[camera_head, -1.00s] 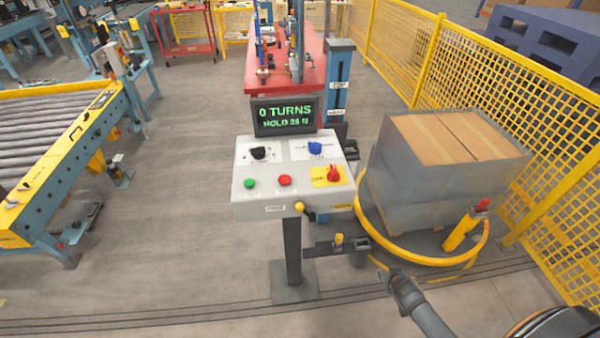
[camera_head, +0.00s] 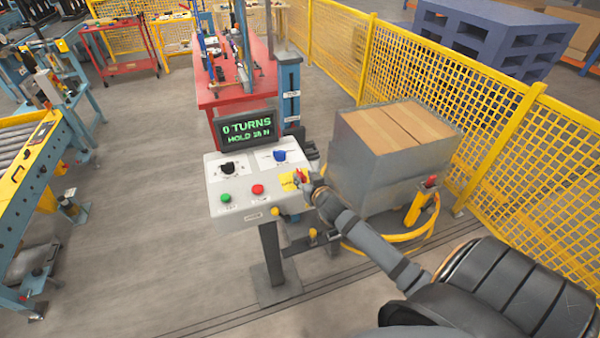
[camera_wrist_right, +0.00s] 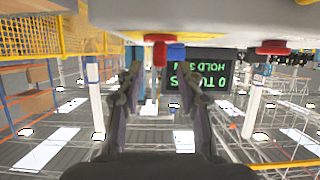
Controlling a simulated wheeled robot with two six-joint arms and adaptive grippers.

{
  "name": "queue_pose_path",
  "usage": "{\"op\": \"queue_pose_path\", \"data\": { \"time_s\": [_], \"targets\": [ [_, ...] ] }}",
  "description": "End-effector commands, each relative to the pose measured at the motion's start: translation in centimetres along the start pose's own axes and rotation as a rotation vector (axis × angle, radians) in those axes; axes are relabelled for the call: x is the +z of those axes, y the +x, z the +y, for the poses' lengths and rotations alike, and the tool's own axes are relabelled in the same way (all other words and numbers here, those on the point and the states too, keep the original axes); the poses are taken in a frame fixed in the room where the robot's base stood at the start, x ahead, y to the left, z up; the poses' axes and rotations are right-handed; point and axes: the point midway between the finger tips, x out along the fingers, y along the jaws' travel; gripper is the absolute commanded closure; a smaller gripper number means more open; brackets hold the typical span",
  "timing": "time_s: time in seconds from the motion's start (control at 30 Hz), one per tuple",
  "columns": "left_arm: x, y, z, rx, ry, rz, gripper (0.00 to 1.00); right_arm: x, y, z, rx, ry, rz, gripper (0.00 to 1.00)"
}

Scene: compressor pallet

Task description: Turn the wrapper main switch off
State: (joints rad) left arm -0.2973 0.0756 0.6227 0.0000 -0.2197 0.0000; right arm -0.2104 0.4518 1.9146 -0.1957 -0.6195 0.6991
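The main switch, a red rotary knob (camera_head: 301,176) on a yellow plate (camera_head: 288,182), sits at the right side of the grey control panel (camera_head: 230,205). My right gripper (camera_head: 309,184) is at this knob and partly covers it in the head view. In the right wrist view the two dark fingers of the gripper (camera_wrist_right: 158,75) are apart, with the red knob (camera_wrist_right: 158,52) showing between and beyond their tips. I cannot tell whether a finger touches it. My left gripper is not in view.
The panel also carries a black knob (camera_head: 228,168), a blue knob (camera_head: 280,156), a green button (camera_head: 226,198) and a red button (camera_head: 258,189). The display (camera_head: 246,128) reads 0 TURNS. A wrapped pallet load (camera_head: 380,165) stands close right, before a yellow fence (camera_head: 470,115).

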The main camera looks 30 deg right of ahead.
Motion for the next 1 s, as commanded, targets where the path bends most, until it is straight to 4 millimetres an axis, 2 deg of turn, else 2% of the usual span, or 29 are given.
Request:
{"op": "queue_pose_path", "data": {
  "time_s": [0.1, 0.2, 0.33, 0.57, 0.67, 0.87, 1.0],
  "targets": [
    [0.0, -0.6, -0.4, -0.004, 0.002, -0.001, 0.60, -0.2, 2.2, 0.0, 0.001, 0.003, 0.000, 0.63],
    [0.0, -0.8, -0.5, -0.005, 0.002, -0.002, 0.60, -0.1, 3.5, 0.0, 0.000, 0.001, -0.001, 0.63],
    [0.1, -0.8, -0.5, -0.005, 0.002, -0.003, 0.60, 0.0, 4.3, 0.0, 0.000, -0.001, -0.001, 0.63],
    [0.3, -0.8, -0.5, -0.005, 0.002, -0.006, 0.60, 0.0, 4.4, 0.0, 0.000, -0.002, 0.000, 0.63],
    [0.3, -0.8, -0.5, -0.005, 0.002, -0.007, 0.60, 0.0, 4.4, 0.0, 0.000, -0.002, -0.001, 0.73],
    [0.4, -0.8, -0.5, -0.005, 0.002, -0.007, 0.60, 0.0, 4.4, 0.0, 0.000, -0.002, -0.001, 1.00],
    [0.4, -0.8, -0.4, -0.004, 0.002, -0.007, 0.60, 0.0, 4.4, 0.0, 0.000, -0.002, -0.001, 1.00]
  ]
}}
